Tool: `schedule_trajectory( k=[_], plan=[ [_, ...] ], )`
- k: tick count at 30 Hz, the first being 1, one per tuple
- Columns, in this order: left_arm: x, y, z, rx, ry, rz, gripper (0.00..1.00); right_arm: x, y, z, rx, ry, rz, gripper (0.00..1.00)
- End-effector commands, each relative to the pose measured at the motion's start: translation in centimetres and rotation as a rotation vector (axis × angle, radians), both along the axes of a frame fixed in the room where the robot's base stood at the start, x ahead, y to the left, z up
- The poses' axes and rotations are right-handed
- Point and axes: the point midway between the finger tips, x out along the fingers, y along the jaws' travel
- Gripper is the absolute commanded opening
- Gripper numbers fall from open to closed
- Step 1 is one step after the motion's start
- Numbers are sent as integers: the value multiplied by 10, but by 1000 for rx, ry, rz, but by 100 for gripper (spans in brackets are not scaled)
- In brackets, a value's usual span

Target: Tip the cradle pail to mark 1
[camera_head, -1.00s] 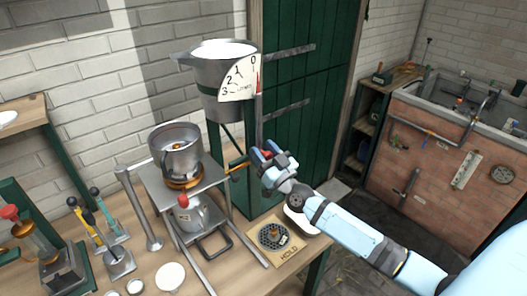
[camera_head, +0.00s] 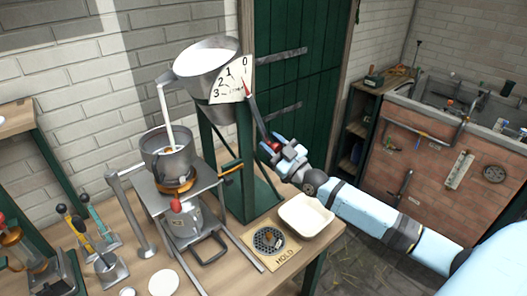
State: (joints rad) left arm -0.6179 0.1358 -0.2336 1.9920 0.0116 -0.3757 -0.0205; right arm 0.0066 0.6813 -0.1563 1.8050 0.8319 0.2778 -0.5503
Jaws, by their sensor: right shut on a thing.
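The grey cradle pail (camera_head: 190,82) hangs on a green stand, tilted to the left. White liquid fills it and runs from its spout in a stream (camera_head: 166,108) into the metal pot (camera_head: 160,156) below. A white dial (camera_head: 233,84) marked 0 to 3 sits on the pail's side. A red pointer (camera_head: 247,89) lies at its right edge, nearest 0; its exact reading is too small to tell. A dark lever (camera_head: 258,119) runs down from there to a red end. My right gripper (camera_head: 279,150) is shut at this end. My left gripper is out of view.
A white tray (camera_head: 306,216) and a HOLD plate with a round grate (camera_head: 269,240) lie at the bench's right corner. An orange-handled lever (camera_head: 231,169) sticks out below the pail. Upright levers (camera_head: 98,238) stand at the left.

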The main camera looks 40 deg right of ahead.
Motion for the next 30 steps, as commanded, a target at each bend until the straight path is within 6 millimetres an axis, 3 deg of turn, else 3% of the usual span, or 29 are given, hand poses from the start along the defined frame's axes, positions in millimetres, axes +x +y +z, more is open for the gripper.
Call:
schedule_trajectory(
  k=[9,25,26,28,30],
  plan=[
    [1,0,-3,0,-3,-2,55,2,-20,9,-134,-11,-1,0],
    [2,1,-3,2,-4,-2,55,2,-23,12,-158,-14,-1,0],
    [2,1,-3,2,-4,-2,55,2,-23,12,-158,-14,-1,42],
    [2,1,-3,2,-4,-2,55,2,-23,12,-158,-14,-1,59],
    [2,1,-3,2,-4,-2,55,2,-23,11,-158,-14,-1,59]
  ],
)
